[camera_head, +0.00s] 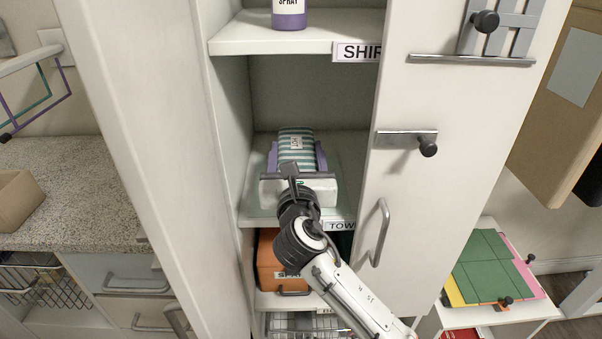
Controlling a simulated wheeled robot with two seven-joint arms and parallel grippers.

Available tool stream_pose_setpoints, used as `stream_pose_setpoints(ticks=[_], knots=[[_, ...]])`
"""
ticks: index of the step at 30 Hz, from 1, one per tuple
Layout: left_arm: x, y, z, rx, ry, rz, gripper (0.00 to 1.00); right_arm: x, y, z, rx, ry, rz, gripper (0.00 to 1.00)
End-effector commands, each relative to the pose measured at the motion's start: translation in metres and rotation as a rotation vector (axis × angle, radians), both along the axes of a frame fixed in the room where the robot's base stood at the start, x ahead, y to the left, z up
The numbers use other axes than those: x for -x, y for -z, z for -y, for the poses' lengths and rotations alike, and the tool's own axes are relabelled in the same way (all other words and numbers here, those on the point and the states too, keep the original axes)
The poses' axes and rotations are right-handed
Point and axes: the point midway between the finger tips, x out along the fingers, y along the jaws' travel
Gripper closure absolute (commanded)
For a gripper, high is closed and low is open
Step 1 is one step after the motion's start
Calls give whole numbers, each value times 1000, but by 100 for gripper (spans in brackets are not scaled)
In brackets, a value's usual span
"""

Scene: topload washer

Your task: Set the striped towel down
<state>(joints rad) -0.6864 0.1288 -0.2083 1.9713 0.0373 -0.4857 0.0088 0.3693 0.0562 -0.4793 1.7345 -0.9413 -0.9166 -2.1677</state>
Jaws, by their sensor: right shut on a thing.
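The striped towel (297,140), rolled or folded with green and white stripes and a small label, is inside the tall cabinet, at the shelf marked "TOW" (340,226). My right gripper (296,158) reaches in from the lower right and is shut on the towel, with its purple fingers on either side. The towel appears at or just above the shelf surface; I cannot tell if it touches. The gripper's white body hides the towel's near end. My left gripper is not in view.
The shelf above holds a purple spray bottle (288,14). An orange box (271,262) sits on the shelf below. The open cabinet door (390,90) stands to the right. Shelf room shows right of the towel.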

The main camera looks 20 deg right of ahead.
Motion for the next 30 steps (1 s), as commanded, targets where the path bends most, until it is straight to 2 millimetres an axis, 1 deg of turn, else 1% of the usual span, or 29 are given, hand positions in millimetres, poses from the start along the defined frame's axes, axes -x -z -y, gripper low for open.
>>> stream_pose_setpoints(ticks=[1,4,6,8,10,17,21,22,24,25,30], knots=[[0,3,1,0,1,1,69,0,10,0,0,0,-2,64],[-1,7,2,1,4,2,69,0,28,0,0,0,-2,64],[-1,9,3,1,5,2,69,0,38,0,1,0,-1,64],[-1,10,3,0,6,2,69,0,44,0,1,-1,-1,64],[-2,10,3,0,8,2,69,0,47,0,-1,-1,0,64],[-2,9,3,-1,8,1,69,0,46,0,-1,-1,1,64],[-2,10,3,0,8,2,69,0,50,0,1,-1,1,64],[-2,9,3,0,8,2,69,0,50,0,1,0,0,36],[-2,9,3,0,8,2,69,0,50,0,1,0,0,24],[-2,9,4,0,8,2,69,0,50,0,0,-1,0,20],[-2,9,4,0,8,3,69,0,50,0,0,-1,0,20]])
